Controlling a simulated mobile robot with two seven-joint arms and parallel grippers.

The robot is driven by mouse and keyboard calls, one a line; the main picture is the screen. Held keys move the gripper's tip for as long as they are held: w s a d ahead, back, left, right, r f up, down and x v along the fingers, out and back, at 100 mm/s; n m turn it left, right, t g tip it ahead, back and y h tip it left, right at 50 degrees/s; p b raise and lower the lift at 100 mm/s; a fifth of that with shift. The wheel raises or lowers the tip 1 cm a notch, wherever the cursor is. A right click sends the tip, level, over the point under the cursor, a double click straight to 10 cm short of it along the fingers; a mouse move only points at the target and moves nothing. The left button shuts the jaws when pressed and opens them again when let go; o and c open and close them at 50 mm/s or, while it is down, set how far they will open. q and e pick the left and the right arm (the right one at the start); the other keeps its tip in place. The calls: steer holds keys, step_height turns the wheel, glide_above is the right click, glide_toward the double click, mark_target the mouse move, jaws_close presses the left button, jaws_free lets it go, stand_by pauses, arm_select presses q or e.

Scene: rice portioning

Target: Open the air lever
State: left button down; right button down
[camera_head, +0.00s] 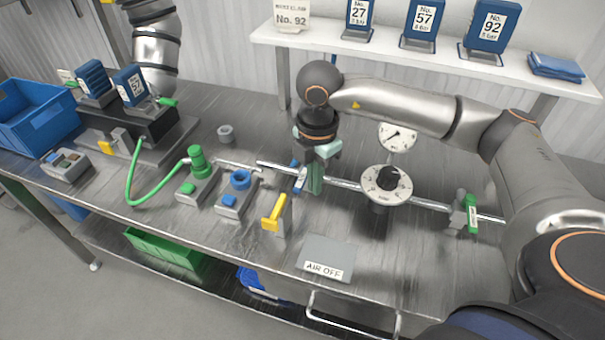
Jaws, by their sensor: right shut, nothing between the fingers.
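A metal air pipe (345,183) runs across the bench. A blue-and-white lever part (299,179) is on the pipe, partly hidden by my right gripper. A green-handled valve (472,213) stands near the pipe's right end. A yellow handle (274,213) stands on a grey block in front of the pipe. I cannot tell which is the air lever. A grey plate reads AIR OFF (325,268). My right gripper (315,182) points down at the pipe, shut and empty, close beside the blue part; contact is unclear. My left arm hangs at upper left, its gripper hidden.
A round dial regulator (387,184) sits on the pipe, with a gauge (397,136) behind. Green (199,165) and blue (240,184) fittings stand left, with a green hose (133,178). A blue crate (37,112) is far left. A shelf (420,62) holds numbered cards.

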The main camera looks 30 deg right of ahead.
stand_by(0.4)
steer(key=shift+w+a, duration=0.75)
steer(key=shift+w, duration=0.1)
steer(key=shift+w+a, duration=0.6)
steer(key=shift+w, duration=0.25)
steer(key=shift+w+a, duration=0.1)
